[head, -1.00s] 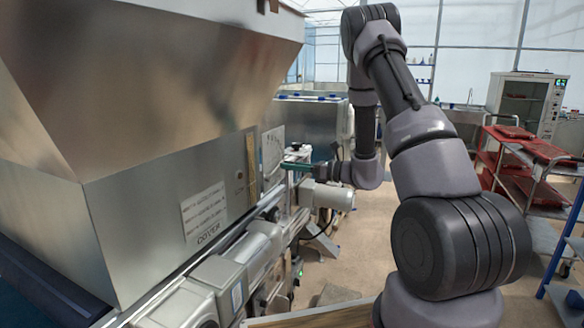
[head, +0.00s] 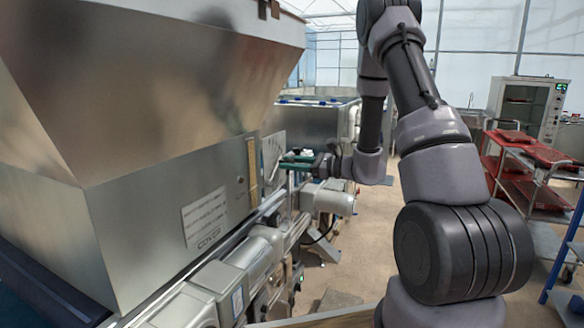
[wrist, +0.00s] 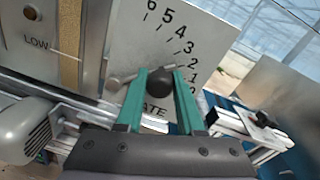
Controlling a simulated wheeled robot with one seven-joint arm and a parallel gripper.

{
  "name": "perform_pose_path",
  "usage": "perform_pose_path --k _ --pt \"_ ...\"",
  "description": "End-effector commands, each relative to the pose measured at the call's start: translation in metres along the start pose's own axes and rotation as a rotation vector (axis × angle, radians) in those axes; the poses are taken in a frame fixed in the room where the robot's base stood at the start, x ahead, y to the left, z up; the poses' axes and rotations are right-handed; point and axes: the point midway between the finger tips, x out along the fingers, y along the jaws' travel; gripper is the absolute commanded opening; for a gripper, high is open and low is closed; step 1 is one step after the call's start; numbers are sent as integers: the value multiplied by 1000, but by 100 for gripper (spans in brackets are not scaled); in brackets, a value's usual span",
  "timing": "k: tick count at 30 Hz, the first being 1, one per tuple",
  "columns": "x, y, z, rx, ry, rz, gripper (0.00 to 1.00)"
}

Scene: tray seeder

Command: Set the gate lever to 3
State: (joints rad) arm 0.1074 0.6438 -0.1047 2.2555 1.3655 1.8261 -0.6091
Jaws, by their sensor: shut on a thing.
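My gripper (wrist: 160,74) has green fingers and is shut on the black round knob (wrist: 160,84) of the gate lever. The lever's metal rod (wrist: 115,82) shows to the left of the fingers, and a short end shows by the right fingertip, near the 2 mark. The pale scale plate (wrist: 153,45) behind carries numbers running from 6 at the top left down to 0 at the right. The knob and fingers hide part of the lever and the word GATE. In the head view my gripper (head: 299,160) is at the far end of the machine, beside the plate (head: 273,152).
The large metal hopper (head: 150,170) fills the left of the head view. A grey motor (head: 328,200) sits just below my gripper. Red-shelved carts (head: 525,185) stand at the right, with clear floor between. A brass strip and LOW label (wrist: 36,43) lie left of the plate.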

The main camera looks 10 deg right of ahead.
Motion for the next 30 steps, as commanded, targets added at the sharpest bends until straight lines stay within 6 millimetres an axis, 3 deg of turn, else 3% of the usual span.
perform_pose_path --k 9,23,24,26,30 --pt "0 6 7 -114 10 3 0" --pt "0 7 8 -131 12 3 0" --pt "0 7 8 -131 12 3 40" --pt "0 7 8 -131 12 3 63" --pt "0 6 8 -131 11 2 66"
